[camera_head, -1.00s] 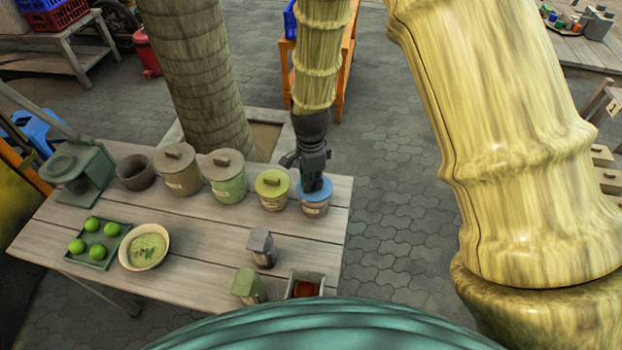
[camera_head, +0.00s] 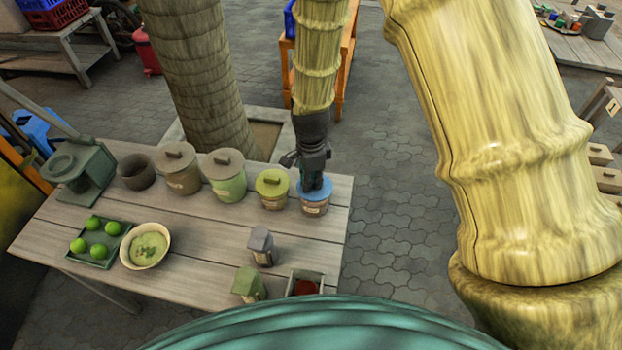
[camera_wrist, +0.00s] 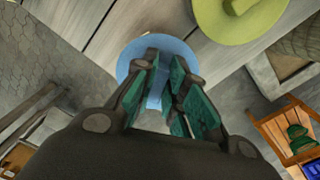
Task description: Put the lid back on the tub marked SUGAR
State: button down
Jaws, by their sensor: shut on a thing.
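A small tub (camera_head: 312,209) with a pale label stands at the right end of the row of tubs on the wooden table. A blue lid (camera_head: 325,192) is at its mouth; from here it looks seated, but I cannot tell whether it is fully down. My gripper (camera_head: 313,184) points down over it, shut on the lid's handle. In the wrist view the blue lid (camera_wrist: 132,62) shows beyond my gripper (camera_wrist: 165,70), with the blue handle between the fingers. The label's writing is too small to read, so I cannot confirm SUGAR.
A tub with a yellow-green lid (camera_head: 272,183) stands close on the left. Lidded tubs (camera_head: 228,183) (camera_head: 180,172) and a dark open pot (camera_head: 136,173) continue the row. A bowl (camera_head: 146,246), a green tray (camera_head: 90,260) and small containers stand nearer. The table's right edge is close.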

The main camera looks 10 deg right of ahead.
jog(key=c, duration=0.9)
grip_release()
jog(key=shift+r, duration=0.1)
jog(key=shift+r+p, duration=2.75)
jog(key=shift+r, duration=0.65)
jog(key=shift+c, duration=0.4)
grip_shut()
